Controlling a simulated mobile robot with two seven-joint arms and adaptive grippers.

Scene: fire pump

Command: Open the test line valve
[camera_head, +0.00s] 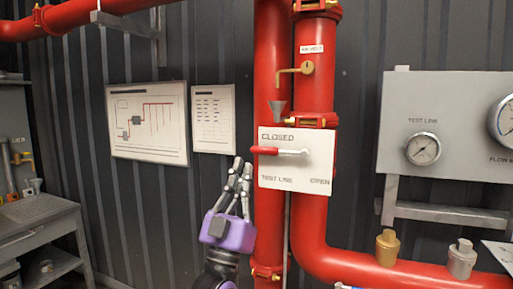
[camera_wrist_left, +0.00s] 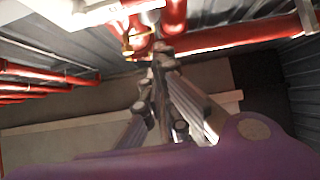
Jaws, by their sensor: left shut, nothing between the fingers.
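The test line valve has a lever with a red grip (camera_head: 265,151) and a silver arm. It lies level over a white plate (camera_head: 294,175) marked CLOSED, TEST LINE and OPEN, with the red grip pointing left. The plate sits in front of the red vertical pipes. My left gripper (camera_head: 241,167), with a purple body, points up just left of and slightly below the red grip. Its fingers are together, with nothing between them, and look apart from the lever. In the left wrist view the fingers (camera_wrist_left: 158,60) are close together. My right gripper is in neither view.
Red pipes (camera_head: 316,80) run behind and below the plate. A grey gauge panel (camera_head: 450,120) and brass and silver caps stand to the right. Two wall charts (camera_head: 148,125) hang to the left. A grey bench (camera_head: 35,215) stands at the far left.

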